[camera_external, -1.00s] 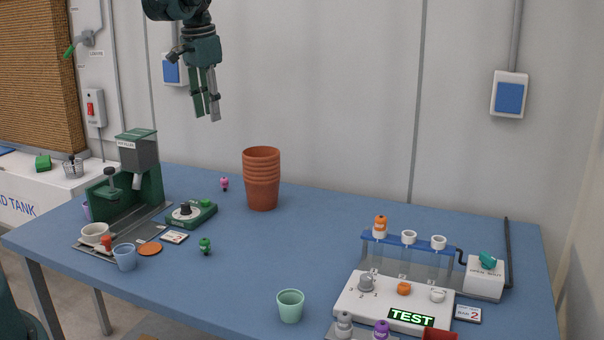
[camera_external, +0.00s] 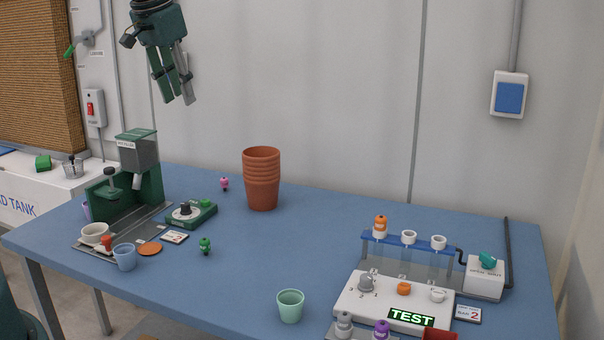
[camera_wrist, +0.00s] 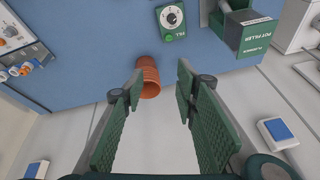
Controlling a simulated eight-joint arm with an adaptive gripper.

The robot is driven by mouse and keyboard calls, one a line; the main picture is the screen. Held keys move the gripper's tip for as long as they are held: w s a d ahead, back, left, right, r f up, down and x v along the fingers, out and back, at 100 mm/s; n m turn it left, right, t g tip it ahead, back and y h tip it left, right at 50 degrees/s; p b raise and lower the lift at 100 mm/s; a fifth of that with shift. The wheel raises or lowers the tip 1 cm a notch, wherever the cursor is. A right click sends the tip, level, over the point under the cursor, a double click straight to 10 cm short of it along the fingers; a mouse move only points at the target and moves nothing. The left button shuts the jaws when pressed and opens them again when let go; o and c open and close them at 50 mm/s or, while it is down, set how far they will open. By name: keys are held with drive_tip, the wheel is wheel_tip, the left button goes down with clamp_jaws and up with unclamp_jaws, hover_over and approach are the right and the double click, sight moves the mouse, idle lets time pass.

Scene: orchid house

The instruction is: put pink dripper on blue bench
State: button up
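The pink dripper (camera_external: 224,184) is a small pink, round-topped piece standing on the blue bench (camera_external: 330,215) near its back edge, left of the stacked pots. I cannot make it out in the wrist view. My gripper (camera_external: 179,101) is high above the back left of the bench, up and to the left of the pink dripper and well apart from it. In the wrist view my gripper (camera_wrist: 160,75) has its two green-padded fingers spread, with nothing between them.
Stacked terracotta pots (camera_external: 262,180) stand right of the pink dripper. A green pot filler (camera_external: 140,170) and a green dial unit (camera_external: 192,213) stand at left. A green dripper (camera_external: 205,246) and a mint cup (camera_external: 290,305) are nearer the front. The bench middle is clear.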

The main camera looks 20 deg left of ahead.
drive_tip(key=s+d+f+n+t, duration=0.1)
drive_tip(key=s, duration=0.9)
drive_tip(key=s+d+f+n+t, duration=0.2)
drive_tip(key=s, duration=0.8)
drive_tip(key=shift+s, duration=0.3)
